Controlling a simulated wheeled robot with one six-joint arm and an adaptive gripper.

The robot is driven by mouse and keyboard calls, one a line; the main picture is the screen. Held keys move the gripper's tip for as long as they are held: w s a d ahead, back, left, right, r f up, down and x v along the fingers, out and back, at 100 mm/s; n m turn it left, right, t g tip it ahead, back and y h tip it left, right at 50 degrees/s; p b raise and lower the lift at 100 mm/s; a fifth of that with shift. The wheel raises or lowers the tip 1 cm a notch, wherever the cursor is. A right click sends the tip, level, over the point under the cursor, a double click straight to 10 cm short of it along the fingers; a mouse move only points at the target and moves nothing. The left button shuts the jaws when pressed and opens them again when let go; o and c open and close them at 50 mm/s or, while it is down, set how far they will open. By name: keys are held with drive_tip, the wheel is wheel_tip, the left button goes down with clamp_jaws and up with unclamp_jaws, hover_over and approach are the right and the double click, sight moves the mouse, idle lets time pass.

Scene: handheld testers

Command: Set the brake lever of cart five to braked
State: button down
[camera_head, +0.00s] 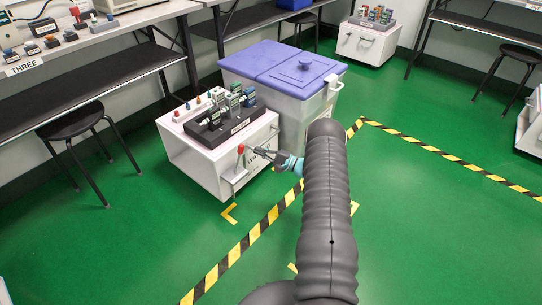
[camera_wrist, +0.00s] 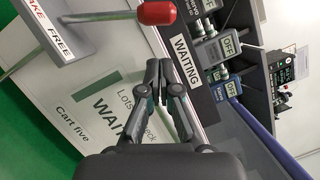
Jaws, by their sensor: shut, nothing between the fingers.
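The brake lever is on the front of the white cart marked "Cart five" (camera_wrist: 68,125). Its red knob (camera_head: 241,149) stands at the upper end of a thin rod, and the knob also shows in the wrist view (camera_wrist: 157,13). A plate beside the rod, with part of its wording cut off, reads "FREE" (camera_wrist: 60,33). I cannot tell the lever's exact setting. My gripper (camera_head: 259,151) is shut and empty, just right of the knob in the head view. In the wrist view my gripper (camera_wrist: 160,66) is below the knob, apart from it, before the cart's front.
Handheld testers stand in a dark tray (camera_head: 224,131) on the cart, with a "WAITING" label. A grey bin with a purple lid (camera_head: 285,65) stands behind it. A black stool (camera_head: 72,122) is at left. Green floor in front of the cart is clear.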

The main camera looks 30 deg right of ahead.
drive_tip(key=shift+w+a+r+p, duration=0.1)
drive_tip(key=shift+a+r+p, duration=0.2)
drive_tip(key=shift+a, duration=0.6)
drive_tip(key=shift+a+r+p, duration=0.1)
drive_tip(key=shift+a+r, duration=0.3)
drive_tip(key=shift+a, duration=0.5)
drive_tip(key=shift+a, duration=0.1)
